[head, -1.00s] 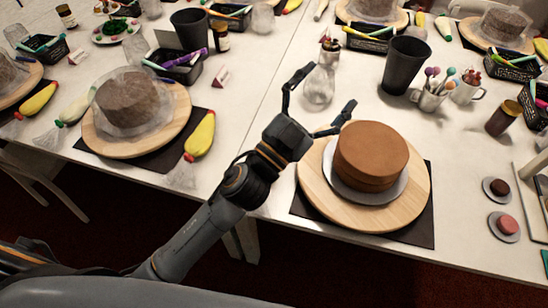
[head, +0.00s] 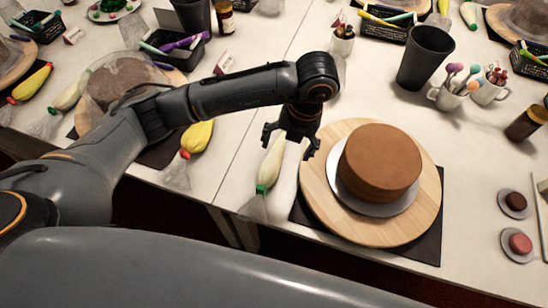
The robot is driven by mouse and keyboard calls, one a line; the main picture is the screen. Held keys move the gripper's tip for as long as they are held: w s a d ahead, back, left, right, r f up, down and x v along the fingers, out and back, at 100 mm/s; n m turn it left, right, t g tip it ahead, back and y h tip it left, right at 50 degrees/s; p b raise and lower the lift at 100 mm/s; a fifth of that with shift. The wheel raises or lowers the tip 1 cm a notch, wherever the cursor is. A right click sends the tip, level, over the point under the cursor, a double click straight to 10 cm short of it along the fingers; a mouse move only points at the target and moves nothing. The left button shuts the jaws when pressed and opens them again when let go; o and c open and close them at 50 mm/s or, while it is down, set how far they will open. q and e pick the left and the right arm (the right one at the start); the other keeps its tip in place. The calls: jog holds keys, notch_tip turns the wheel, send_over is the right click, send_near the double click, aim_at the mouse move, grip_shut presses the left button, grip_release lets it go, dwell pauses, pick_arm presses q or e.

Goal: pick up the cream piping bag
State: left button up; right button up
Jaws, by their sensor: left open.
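A cream piping bag (head: 269,169) with a green collar and a clear nozzle end lies on the white table, just left of the turntable with the brown cake. My left gripper (head: 291,147) points down over the bag's far end with its fingers spread. It looks empty, and part of the bag's far end is hidden behind it. I cannot tell how high the fingertips are above the bag. Another cream bag (head: 71,90) lies at the far left beside a covered cake. My right gripper is not in view.
The brown cake (head: 380,160) stands on a wooden turntable (head: 318,205) close to the gripper's right. A yellow piping bag (head: 198,136) lies to the left. A black cup (head: 425,58) and mugs of tools (head: 447,97) stand behind. The table's front edge is near.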

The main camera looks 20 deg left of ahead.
aim_at(272, 165)
pick_arm(q)
jog(key=shift+y, duration=0.3)
jog(key=x, duration=0.2)
jog(key=b+x, duration=0.1)
jog(key=x, duration=0.2)
jog(key=a+x, duration=0.1)
jog(key=x, duration=0.2)
jog(key=shift+w+b, duration=0.2)
jog(key=shift+b, duration=0.1)
jog(key=shift+a+f, duration=0.15)
jog(key=shift+f, duration=0.35)
jog(key=p+x, duration=0.1)
jog(key=x, duration=0.3)
jog(key=shift+w+a+f, duration=0.1)
jog(key=shift+w+f, duration=0.05)
jog(key=shift+c, duration=0.2)
jog(key=c, duration=0.8)
